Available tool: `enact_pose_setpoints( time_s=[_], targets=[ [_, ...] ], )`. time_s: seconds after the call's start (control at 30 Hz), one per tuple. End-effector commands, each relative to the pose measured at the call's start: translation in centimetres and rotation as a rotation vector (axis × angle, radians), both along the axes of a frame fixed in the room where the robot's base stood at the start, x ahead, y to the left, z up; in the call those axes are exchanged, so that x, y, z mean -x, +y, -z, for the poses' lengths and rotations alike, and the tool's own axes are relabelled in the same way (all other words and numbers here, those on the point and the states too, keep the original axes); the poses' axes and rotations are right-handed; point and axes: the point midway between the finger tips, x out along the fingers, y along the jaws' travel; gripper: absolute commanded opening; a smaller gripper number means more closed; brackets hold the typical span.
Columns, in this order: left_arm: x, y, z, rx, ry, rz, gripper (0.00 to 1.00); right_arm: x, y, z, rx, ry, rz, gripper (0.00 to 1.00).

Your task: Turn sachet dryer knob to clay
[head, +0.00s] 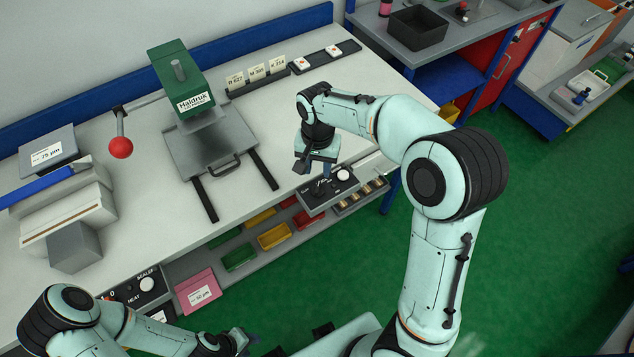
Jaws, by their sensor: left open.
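A small dark control panel (318,198) hangs at the front edge of the bench, with a white round knob (343,174) and a dark control beside it. Its lettering is too small to read, so I cannot confirm that it is the dryer's or where clay is. My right gripper (315,168) points down just above and behind this panel, left of the white knob, and seems apart from it. Its fingers are partly hidden, so their opening is unclear. My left gripper (250,341) is open, low at the bottom of the view, away from the panels.
A second panel marked sealer and heat has its own white knob (147,285) at lower left. A green Haldruk press (180,80), a red ball lever (121,147) and label cards (257,71) stand on the bench. Coloured bins (274,236) sit below.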

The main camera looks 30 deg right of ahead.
Motion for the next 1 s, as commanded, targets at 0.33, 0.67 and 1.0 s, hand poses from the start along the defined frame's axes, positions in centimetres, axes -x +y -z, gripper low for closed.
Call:
enact_pose_setpoints(
  time_s=[0.33,0.67,1.0],
  targets=[
    [0.6,0.0,0.8,0.0,0.007,0.0,0.43,0.1,0.0,6.9,0.0,0.004,0.0,0.37],
    [0.7,0.0,1.0,0.0,0.008,0.0,0.43,0.0,0.0,8.7,-0.001,-0.001,-0.001,0.37],
    [0.7,0.0,0.9,0.0,0.008,0.0,0.43,0.0,0.0,8.6,-0.001,-0.001,-0.001,0.0]
  ],
)
